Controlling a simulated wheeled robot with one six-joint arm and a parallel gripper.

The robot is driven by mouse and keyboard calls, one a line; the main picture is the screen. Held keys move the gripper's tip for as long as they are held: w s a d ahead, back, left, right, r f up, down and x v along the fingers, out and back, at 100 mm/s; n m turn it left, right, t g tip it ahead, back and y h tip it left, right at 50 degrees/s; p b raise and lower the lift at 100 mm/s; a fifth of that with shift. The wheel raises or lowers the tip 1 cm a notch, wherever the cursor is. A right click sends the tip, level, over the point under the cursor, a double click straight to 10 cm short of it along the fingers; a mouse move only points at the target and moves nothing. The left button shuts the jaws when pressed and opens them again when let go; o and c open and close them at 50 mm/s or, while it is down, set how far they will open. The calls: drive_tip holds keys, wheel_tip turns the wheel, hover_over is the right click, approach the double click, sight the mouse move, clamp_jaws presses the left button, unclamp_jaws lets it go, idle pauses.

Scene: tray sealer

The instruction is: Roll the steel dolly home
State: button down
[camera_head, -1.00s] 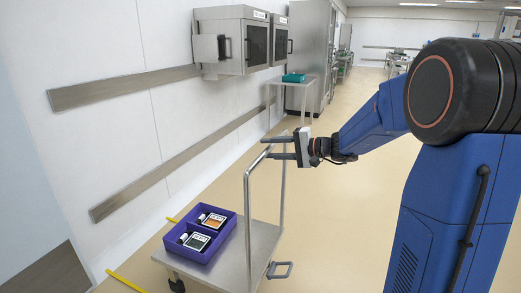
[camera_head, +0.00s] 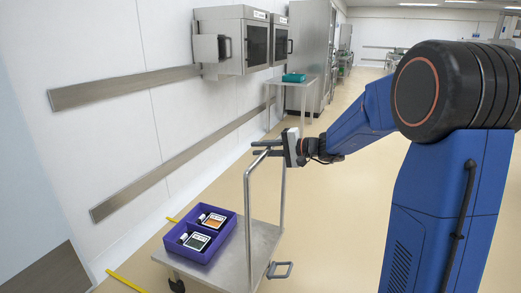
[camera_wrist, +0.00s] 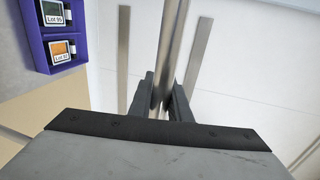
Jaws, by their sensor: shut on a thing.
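The steel dolly (camera_head: 260,244) stands on the floor at the lower left of the head view, with a flat deck and an upright tube handle. My gripper (camera_head: 270,147) is at the top bar of the handle. In the wrist view my gripper (camera_wrist: 165,100) has its two fingers either side of the steel handle bar (camera_wrist: 173,50), shut on it. A purple tray (camera_head: 170,238) sits on the deck and holds two labelled packs, one orange and one dark green. The tray also shows at the upper left of the wrist view (camera_wrist: 36,40).
Yellow floor marks (camera_head: 127,281) lie beside the dolly, near the wall. Rails (camera_head: 150,172) run along the white wall at left. Wall cabinets (camera_head: 240,42) and a table (camera_head: 295,83) with a teal tray (camera_head: 293,77) stand beyond. The floor (camera_head: 345,190) right of the dolly is clear.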

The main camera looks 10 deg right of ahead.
drive_tip(key=r+x, duration=0.3)
drive_tip(key=x, duration=1.5)
drive_tip(key=w+a+r+x, duration=0.1)
drive_tip(key=r+x, duration=0.3)
drive_tip(key=x, duration=1.5)
drive_tip(key=shift+a, duration=0.15)
drive_tip(key=c, duration=1.7)
unclamp_jaws()
drive_tip(key=shift+o, duration=0.2)
drive_tip(key=v, duration=1.7)
drive_tip(key=shift+s+r, duration=0.1)
drive_tip(key=shift+s, duration=0.05)
